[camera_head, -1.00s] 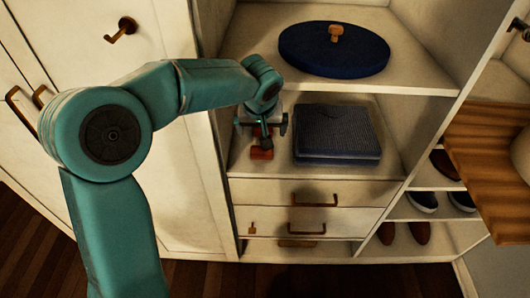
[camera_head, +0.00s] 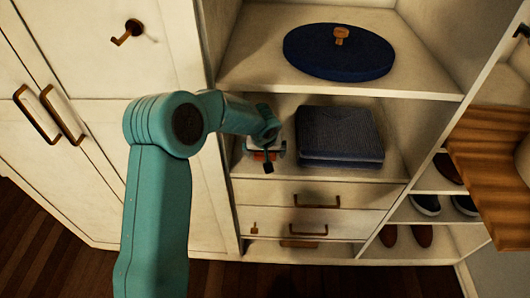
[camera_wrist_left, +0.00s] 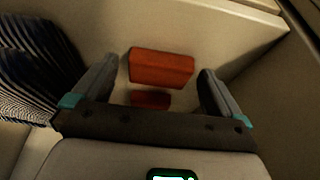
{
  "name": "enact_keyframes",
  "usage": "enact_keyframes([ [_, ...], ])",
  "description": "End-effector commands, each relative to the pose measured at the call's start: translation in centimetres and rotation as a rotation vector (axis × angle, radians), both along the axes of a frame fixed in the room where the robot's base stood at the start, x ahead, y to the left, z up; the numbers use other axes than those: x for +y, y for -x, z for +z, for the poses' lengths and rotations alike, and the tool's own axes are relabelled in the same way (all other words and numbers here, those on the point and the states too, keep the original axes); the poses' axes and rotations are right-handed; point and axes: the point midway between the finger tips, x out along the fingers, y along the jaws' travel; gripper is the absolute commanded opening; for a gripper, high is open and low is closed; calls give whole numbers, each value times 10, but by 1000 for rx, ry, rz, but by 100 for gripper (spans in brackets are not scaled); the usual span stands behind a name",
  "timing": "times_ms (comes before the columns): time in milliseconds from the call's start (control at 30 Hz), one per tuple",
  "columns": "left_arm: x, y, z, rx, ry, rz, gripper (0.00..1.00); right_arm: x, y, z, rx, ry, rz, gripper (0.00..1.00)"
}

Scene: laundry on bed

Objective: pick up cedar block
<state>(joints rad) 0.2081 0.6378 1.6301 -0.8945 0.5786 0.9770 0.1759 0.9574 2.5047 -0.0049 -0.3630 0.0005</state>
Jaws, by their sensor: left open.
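The reddish-brown cedar block (camera_wrist_left: 160,68) lies on the shelf in the left wrist view. A smaller reddish-brown piece (camera_wrist_left: 150,99) shows just below it, and I cannot tell whether it is a separate block. My left gripper (camera_wrist_left: 157,72) is open, with one finger to each side of the block and a visible gap at both sides. In the head view my left gripper (camera_head: 267,160) is inside the middle shelf and partly covers the block (camera_head: 259,156). My right gripper is in neither view.
A folded dark blue garment (camera_head: 340,135) lies right of the gripper, close to it. A shelf (camera_head: 430,88) holding a round blue lid (camera_head: 338,52) is above. The cabinet side wall is close on the left. Drawers (camera_head: 315,200) are below.

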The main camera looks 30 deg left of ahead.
Motion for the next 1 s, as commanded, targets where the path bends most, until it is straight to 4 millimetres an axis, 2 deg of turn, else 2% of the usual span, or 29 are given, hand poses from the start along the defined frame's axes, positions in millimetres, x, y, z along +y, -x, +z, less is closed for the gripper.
enact_keyframes([
  [233,1,-1,-2,-2,0,0,100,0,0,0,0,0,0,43],
  [400,1,-1,-2,-1,-1,0,45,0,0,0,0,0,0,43],
  [733,1,-1,0,-2,0,0,44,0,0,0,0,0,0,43],
  [900,1,-2,15,-6,0,1,44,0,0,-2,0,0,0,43],
  [1000,-9,14,11,-2,-1,-3,44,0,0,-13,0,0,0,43],
])
